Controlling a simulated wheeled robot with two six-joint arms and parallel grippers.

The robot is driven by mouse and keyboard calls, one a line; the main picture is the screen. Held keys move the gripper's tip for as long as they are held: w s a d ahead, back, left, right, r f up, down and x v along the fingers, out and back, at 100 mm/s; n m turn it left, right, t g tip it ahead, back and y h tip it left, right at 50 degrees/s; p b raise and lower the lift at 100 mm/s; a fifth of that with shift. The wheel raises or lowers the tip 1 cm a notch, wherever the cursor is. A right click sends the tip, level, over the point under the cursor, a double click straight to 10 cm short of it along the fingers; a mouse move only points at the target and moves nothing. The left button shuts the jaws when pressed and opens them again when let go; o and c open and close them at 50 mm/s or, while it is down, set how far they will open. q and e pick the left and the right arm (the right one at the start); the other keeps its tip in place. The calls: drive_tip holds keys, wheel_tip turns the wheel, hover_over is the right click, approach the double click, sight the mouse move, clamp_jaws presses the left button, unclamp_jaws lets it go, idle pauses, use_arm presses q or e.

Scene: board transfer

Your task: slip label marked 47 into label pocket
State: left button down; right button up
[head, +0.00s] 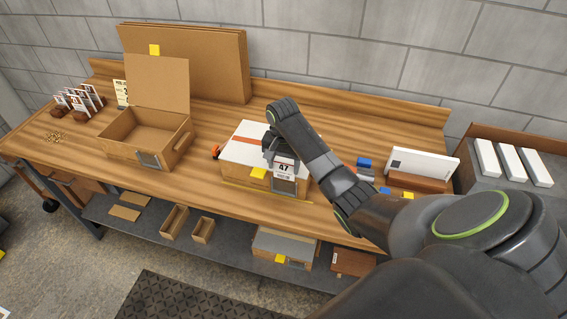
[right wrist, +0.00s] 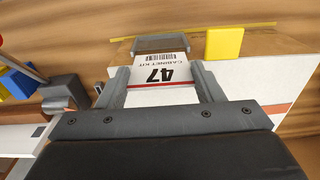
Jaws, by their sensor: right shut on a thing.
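The white label marked 47 (head: 283,167) is in my right gripper (head: 281,153), whose fingers are shut on its sides. In the right wrist view the label (right wrist: 158,72) sits between the fingertips (right wrist: 160,88), its printed face showing "47" and "CABINET KIT". The grey label pocket (head: 284,187) is on the front of a closed cardboard box (head: 243,151) with a white top and orange stripe. The label's far end meets the pocket's edge (right wrist: 160,43) in the wrist view; I cannot tell whether it is inside. My left gripper is out of view.
A yellow tag (head: 258,173) is beside the pocket. An open carton (head: 128,147) stands to the left, with a rack of labels (head: 80,103) beyond it. Blue blocks (head: 364,165) and a white panel in a wooden stand (head: 420,183) are to the right.

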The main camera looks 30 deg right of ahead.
sight(284, 171)
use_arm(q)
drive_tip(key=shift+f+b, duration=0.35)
use_arm(e)
drive_tip(key=shift+f, duration=1.2)
drive_tip(key=o, duration=1)
drive_tip(key=shift+r, duration=0.1)
